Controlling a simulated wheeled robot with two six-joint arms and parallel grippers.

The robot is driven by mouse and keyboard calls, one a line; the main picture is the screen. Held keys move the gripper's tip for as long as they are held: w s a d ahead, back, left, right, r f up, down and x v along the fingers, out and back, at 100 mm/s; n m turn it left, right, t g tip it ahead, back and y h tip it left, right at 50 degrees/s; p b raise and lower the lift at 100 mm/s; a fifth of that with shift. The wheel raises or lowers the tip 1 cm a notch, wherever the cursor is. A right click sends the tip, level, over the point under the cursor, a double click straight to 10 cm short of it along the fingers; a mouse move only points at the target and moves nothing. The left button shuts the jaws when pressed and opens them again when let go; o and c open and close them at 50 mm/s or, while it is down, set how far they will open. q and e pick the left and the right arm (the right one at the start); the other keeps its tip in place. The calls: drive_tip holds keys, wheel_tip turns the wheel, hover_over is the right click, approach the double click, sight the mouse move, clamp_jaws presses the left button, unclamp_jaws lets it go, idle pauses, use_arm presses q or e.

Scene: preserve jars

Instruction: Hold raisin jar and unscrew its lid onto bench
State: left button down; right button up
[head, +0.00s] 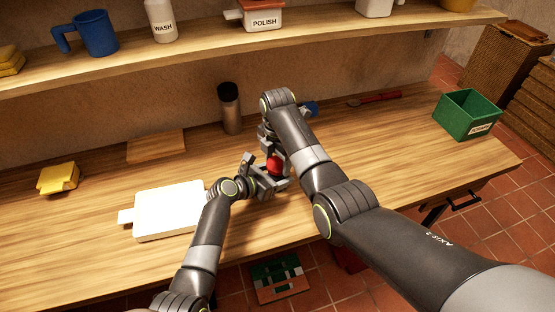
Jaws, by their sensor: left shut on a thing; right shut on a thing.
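A small red round piece (275,165), which looks like part of the raisin jar or its lid, shows between my two grippers above the front middle of the bench. Most of the jar is hidden by the jaws and no label can be read. My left gripper (269,182) comes in from the left and is shut on the jar, low down. My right gripper (274,148) points down from above and is shut at the top, where the lid is. I cannot tell whether the lid is loose. The bench (370,150) has bare wood to the right.
A white slab (168,210) lies left of the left gripper. A dark cylinder (230,112) stands behind. A blue object (312,108) is partly hidden behind my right arm. A red-handled tool (375,98) and green bin (467,115) are right; a yellow block (58,178) is left.

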sight(277, 163)
drive_tip(key=shift+r, duration=0.15)
idle(0.5)
drive_tip(key=shift+r, duration=0.95)
drive_tip(key=shift+r, duration=0.1)
drive_tip(key=shift+r, duration=1.9)
use_arm(q)
drive_tip(key=shift+c, duration=1.2)
unclamp_jaws()
